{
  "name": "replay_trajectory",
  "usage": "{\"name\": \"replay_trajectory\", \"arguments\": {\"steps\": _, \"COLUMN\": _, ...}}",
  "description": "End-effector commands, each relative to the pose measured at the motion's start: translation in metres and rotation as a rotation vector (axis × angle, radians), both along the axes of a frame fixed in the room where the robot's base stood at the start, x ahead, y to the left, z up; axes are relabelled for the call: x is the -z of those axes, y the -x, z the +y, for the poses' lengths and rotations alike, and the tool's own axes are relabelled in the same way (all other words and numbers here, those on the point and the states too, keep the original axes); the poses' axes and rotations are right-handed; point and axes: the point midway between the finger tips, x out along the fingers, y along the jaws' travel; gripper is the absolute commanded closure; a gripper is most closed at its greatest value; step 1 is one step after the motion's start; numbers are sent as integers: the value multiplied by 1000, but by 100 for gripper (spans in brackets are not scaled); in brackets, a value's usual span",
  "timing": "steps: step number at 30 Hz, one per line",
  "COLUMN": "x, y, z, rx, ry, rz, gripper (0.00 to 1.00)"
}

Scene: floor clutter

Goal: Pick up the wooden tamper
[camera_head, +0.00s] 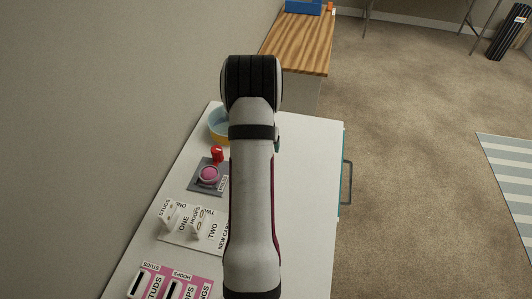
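I cannot make out a wooden tamper in the head view; it may be hidden behind my arm. My arm reaches up the middle of the picture over the white tabletop and covers part of it. My gripper does not show; the arm's thick dark upper joint is the farthest part I see. A small green and dark piece peeks out at the right side of the arm, and I cannot tell what it is.
The white table (312,190) holds a blue and yellow bowl (216,136), a red item (217,154), a pink round item (208,175) on a grey mat, white label cards (183,238) and a pink card (170,283). A wooden-topped cabinet (300,45) stands behind. The table's right side is clear.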

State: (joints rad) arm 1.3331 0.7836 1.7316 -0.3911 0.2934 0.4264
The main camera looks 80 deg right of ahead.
Motion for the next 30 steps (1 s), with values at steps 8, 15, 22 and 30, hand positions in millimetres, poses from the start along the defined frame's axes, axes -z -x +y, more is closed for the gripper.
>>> {"name": "replay_trajectory", "arguments": {"steps": 8, "x": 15, "y": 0, "z": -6, "rx": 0, "ry": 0, "rz": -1, "gripper": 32}}
{"name": "replay_trajectory", "arguments": {"steps": 15, "x": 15, "y": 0, "z": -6, "rx": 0, "ry": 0, "rz": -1, "gripper": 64}}
{"name": "replay_trajectory", "arguments": {"steps": 22, "x": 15, "y": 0, "z": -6, "rx": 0, "ry": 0, "rz": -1, "gripper": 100}}
{"name": "replay_trajectory", "arguments": {"steps": 30, "x": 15, "y": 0, "z": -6, "rx": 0, "ry": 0, "rz": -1, "gripper": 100}}
